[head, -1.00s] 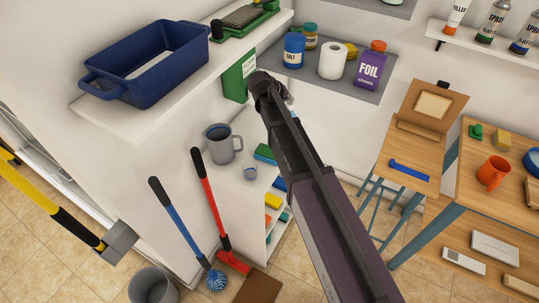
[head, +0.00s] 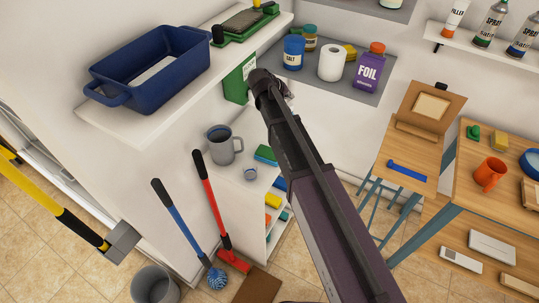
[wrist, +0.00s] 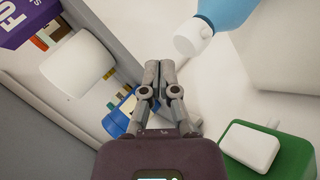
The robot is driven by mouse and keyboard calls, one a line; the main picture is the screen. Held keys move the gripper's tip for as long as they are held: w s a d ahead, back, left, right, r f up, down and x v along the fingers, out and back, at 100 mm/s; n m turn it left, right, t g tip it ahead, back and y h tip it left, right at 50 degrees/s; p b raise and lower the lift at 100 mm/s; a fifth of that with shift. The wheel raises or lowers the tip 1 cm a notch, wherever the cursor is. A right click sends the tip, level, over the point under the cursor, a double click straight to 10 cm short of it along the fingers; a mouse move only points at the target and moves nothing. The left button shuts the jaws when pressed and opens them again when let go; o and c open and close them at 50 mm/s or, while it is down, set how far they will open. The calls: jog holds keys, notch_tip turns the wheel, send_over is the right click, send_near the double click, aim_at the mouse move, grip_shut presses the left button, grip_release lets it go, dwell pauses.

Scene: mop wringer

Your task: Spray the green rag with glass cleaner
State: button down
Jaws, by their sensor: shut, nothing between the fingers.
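My gripper (wrist: 160,90) is shut and empty, its fingertips together in the wrist view. In the head view the gripper (head: 284,88) is seen from behind, beside a green box with a white label (head: 236,84), and its fingers are mostly hidden. A blue bottle with a white cap (wrist: 226,14) is just above and right of the fingertips in the wrist view, apart from them. I cannot read a label on it. Cans marked SPRAY (head: 489,26) stand on the wall shelf at upper right. I cannot make out a green rag for certain.
A blue tub (head: 150,70) sits on the left ledge. A salt tub (head: 293,52), paper roll (head: 332,62) and purple foil bottle (head: 370,68) stand on the grey shelf. A grey mug (head: 222,146) is below. Mop handles (head: 212,200) lean at lower left.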

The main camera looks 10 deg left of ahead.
jog(key=shift+r+p, duration=2.05)
jog(key=shift+r, duration=0.2)
jog(key=s+d+f+m+g+y+b, duration=0.1)
jog(key=s+d+f+m+g+y, duration=0.1)
jog(key=s+d, duration=0.9)
jog(key=s+d+f+m+g+y, duration=0.3)
jog(key=s+d+f+g+y, duration=0.1)
jog(key=s+d, duration=0.8)
jog(key=s+f+g, duration=0.1)
jog(key=s, duration=0.2)
jog(key=shift+d+f+b, duration=0.15)
jog(key=shift+d+b, duration=0.05)
jog(key=shift+b, duration=0.15)
